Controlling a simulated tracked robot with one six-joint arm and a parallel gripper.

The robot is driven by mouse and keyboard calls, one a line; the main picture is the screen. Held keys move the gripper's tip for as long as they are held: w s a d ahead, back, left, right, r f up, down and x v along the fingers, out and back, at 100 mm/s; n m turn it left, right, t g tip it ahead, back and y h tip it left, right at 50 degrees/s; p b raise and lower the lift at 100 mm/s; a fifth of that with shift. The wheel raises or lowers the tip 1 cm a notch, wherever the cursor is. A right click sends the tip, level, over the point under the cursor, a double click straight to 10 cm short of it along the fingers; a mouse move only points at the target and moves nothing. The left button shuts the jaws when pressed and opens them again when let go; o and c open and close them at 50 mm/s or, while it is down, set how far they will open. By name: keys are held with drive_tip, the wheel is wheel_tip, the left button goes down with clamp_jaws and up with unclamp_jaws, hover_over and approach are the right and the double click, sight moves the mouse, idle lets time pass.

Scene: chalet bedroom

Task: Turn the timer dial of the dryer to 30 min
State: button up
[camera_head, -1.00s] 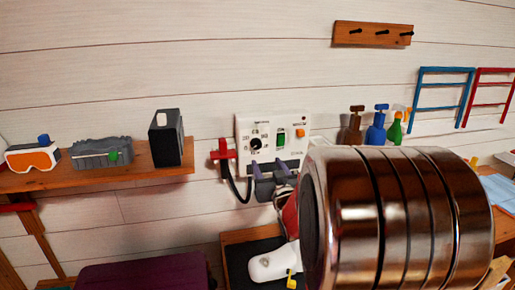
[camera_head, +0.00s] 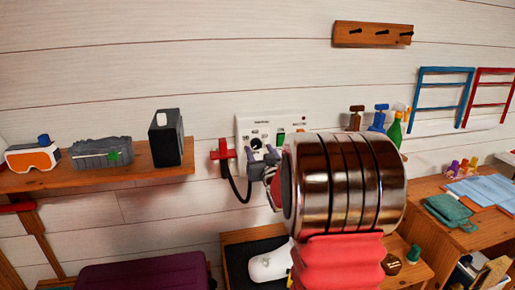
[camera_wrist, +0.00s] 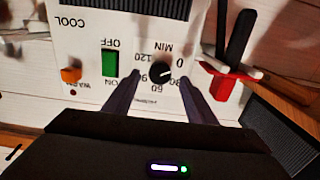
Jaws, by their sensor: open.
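The dryer's white control panel (camera_head: 246,128) is on the plank wall in the head view. It fills the top of the wrist view (camera_wrist: 90,30), upside down. The black round timer dial (camera_wrist: 160,72) has numbers around it, and its pale pointer mark seems turned toward the 0 side. In the head view the dial (camera_head: 255,143) is just above my gripper (camera_head: 262,153). My gripper (camera_wrist: 159,80) is open, with one dark finger on each side of the dial. I cannot tell whether either finger touches it. My arm hides the panel's lower right.
A green switch (camera_wrist: 109,63) and an orange switch (camera_wrist: 71,75) are beside the dial. A red bracket (camera_head: 223,155) with a black cable is left of the panel. A shelf (camera_head: 100,183) holds goggles and boxes. Spray bottles (camera_head: 379,118) stand to the right.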

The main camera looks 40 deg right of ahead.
sight(257, 145)
drive_tip(key=shift+x, duration=1.9)
drive_tip(key=c, duration=1)
